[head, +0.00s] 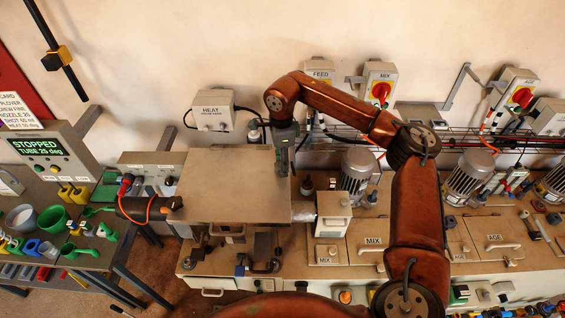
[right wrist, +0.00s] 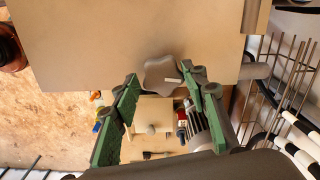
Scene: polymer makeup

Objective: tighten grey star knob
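The grey star knob (right wrist: 163,75) sits at the edge of a large beige box (right wrist: 90,45) in the right wrist view. It has rounded lobes and a small pale mark on its face. My right gripper (right wrist: 157,84) has green fingers spread apart, with the tips on either side of the knob; I cannot tell whether they touch it. In the head view my right gripper (head: 282,162) points down at the back right of the beige box (head: 225,190), and the knob cannot be made out there. My left gripper is not in view.
A HEAT box (head: 212,112) is on the wall behind. A small beige hopper (head: 333,213) and a grey motor (head: 356,172) stand right of the box. A wire rack (right wrist: 285,75) is close on the right in the wrist view. A tool table (head: 60,248) stands left.

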